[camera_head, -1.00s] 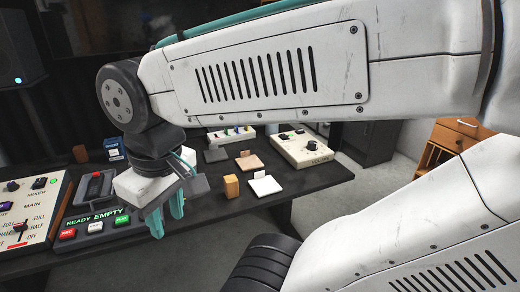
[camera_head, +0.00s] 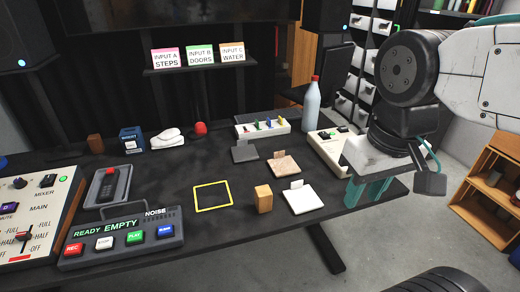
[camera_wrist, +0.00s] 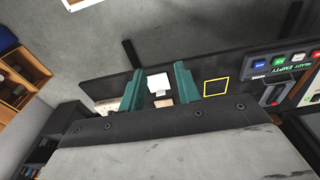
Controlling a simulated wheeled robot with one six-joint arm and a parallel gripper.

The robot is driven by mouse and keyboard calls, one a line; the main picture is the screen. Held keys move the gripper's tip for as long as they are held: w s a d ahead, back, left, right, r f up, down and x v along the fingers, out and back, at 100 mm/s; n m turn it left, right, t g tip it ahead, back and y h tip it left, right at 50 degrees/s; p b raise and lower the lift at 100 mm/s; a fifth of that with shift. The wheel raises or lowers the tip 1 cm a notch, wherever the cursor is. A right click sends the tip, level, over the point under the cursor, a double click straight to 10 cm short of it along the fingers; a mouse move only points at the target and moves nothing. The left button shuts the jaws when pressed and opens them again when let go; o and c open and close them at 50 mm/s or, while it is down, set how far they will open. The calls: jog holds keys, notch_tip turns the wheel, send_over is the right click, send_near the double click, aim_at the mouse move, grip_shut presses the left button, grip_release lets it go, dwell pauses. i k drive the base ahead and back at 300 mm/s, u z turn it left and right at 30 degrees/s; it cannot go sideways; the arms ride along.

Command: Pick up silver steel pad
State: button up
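Three flat square pads with small upright tabs lie on the black table: a grey one (camera_head: 244,153), a pinkish-tan one (camera_head: 285,168) and a white one (camera_head: 303,202). The grey pad looks closest to silver steel, though its surface is dull. My gripper (camera_head: 364,194) has two teal fingers, spread apart with nothing between them. It hangs near the table's right end, right of the pads and apart from them. In the wrist view the fingers (camera_wrist: 160,84) are apart, and the white pad (camera_wrist: 159,78) shows beyond the gap.
A small wooden block (camera_head: 263,199) stands beside the white pad. A tray of coloured pegs (camera_head: 262,128), a bottle (camera_head: 312,105) and a cream control box (camera_head: 326,150) stand behind. A yellow square outline (camera_head: 212,195) marks bare table left of the block.

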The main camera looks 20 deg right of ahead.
aim_at(243, 152)
jog(key=i, duration=0.95)
